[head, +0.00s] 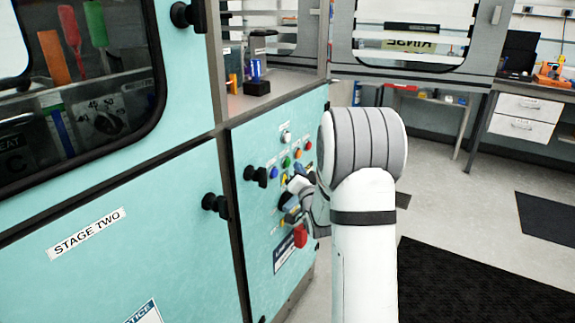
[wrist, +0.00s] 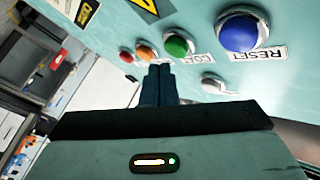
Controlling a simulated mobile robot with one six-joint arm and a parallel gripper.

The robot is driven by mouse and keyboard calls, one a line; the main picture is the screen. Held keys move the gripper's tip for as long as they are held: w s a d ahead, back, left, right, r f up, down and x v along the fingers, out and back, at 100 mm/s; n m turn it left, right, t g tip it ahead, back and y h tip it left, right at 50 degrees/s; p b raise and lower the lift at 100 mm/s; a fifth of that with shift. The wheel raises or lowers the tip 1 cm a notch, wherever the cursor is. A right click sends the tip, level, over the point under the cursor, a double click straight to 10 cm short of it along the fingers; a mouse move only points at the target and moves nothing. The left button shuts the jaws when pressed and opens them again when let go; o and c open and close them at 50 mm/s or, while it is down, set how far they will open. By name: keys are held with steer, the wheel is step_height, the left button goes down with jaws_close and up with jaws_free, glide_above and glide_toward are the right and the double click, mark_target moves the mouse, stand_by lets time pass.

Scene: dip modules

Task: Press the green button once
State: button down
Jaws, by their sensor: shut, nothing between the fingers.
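The green button (head: 286,162) is in a row of coloured buttons on the turquoise panel (head: 262,142) in the head view. In the wrist view the green button (wrist: 178,44) sits just above and slightly right of my fingertips. My gripper (wrist: 160,71) is shut and empty, its two dark fingers side by side and pointing at the panel. The fingertips seem close to the green button, but I cannot tell whether they touch. In the head view my gripper (head: 296,185) is just below the button row, partly hidden by my arm.
A blue button (wrist: 240,32) labelled RESET is right of the green one in the wrist view; orange (wrist: 146,50) and red (wrist: 125,54) buttons are left. A white button (wrist: 214,84) is close by. Black knobs (head: 256,175) stick out from the panel. Open floor lies right.

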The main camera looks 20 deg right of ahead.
steer(key=shift+w+a+b, duration=0.3)
steer(key=shift+w+b, duration=0.1)
steer(key=shift+b, duration=0.1)
steer(key=shift+w+a+b, duration=0.25)
steer(key=shift+w+b, duration=0.05)
stand_by(0.8)
stand_by(0.3)
steer(key=shift+s+d+b, duration=0.5)
steer(key=shift+s, duration=0.15)
